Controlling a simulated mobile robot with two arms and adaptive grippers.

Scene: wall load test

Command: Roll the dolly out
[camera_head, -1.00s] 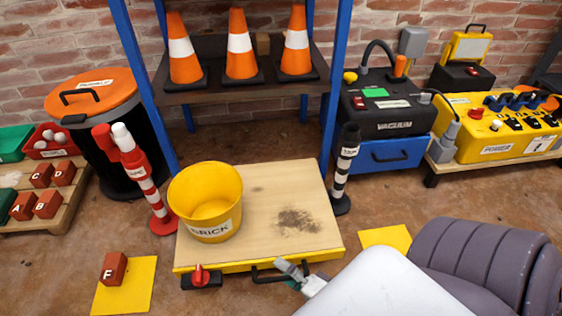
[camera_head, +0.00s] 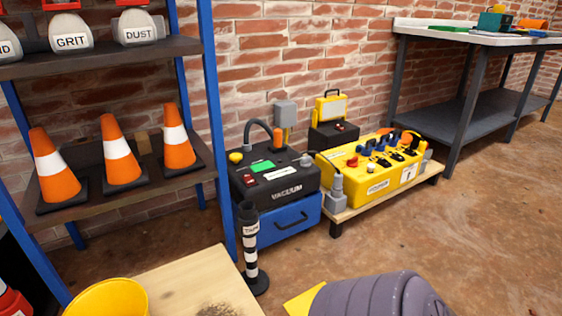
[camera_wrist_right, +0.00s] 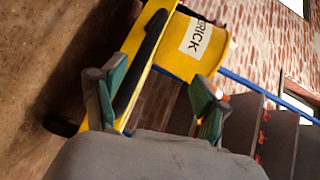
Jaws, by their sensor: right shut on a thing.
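The dolly (camera_head: 185,280) has a pale wooden top with a dark stain. Only its far part shows at the bottom of the head view. A yellow bucket (camera_head: 110,300) stands on it; in the right wrist view the bucket (camera_wrist_right: 188,55) carries a BRICK label. That view also shows the dolly's yellow edge and its black handle (camera_wrist_right: 140,65). My right gripper (camera_wrist_right: 155,82) is shut on the handle, with a green-padded finger on either side. The exact contact is hard to see. My left gripper is in neither current view.
A black-and-white post (camera_head: 251,262) stands close to the dolly's far right corner. Behind are a blue-framed shelf (camera_head: 222,150) with orange cones, a vacuum (camera_head: 280,180) and a low pallet (camera_head: 385,200) with a yellow power unit. Open floor (camera_head: 480,235) lies to the right.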

